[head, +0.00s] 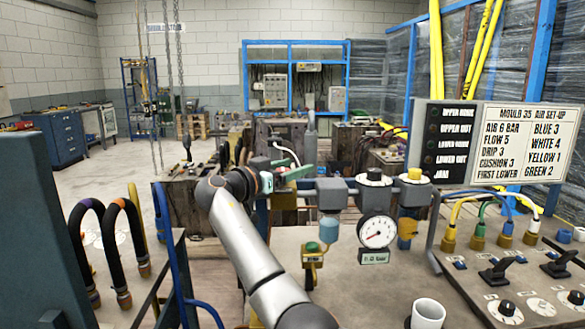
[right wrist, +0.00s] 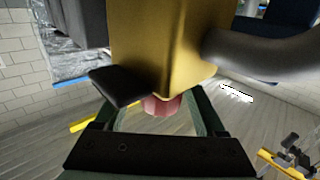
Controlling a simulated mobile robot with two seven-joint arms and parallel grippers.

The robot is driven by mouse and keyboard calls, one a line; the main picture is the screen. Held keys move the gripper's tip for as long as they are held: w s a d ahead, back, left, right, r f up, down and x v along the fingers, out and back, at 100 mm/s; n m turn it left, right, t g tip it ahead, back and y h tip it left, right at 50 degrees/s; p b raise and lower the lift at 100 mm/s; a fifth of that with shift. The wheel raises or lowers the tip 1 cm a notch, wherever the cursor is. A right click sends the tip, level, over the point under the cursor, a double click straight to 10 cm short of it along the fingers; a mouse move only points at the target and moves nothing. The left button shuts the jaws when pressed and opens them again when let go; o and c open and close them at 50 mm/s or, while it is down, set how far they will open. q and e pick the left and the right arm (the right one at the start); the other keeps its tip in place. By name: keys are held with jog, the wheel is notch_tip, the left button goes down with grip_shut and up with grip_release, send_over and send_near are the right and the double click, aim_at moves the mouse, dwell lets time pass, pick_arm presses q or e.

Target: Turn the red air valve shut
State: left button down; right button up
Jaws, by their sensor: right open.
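A red part (right wrist: 163,105), seen in the right wrist view, shows below a brass-coloured block (right wrist: 165,45); it looks like the red valve's knob or handle, mostly hidden by the block. My right gripper (head: 293,173) is open at the left end of the grey air line in the head view. In the right wrist view its two green fingers stand on either side of the red part, with a visible gap; I cannot tell if either touches it. My left gripper is not in view.
The air line carries a black knob (head: 374,175), a yellow knob (head: 414,174) and a pressure gauge (head: 377,232). A set-up board (head: 497,143) and hose panel stand right. A white cup (head: 428,314) is at front. Black hoses (head: 128,245) rise at left.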

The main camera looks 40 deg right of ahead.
jog(key=v, duration=1.2)
jog(key=shift+a+b, duration=0.25)
jog(key=shift+b, duration=0.2)
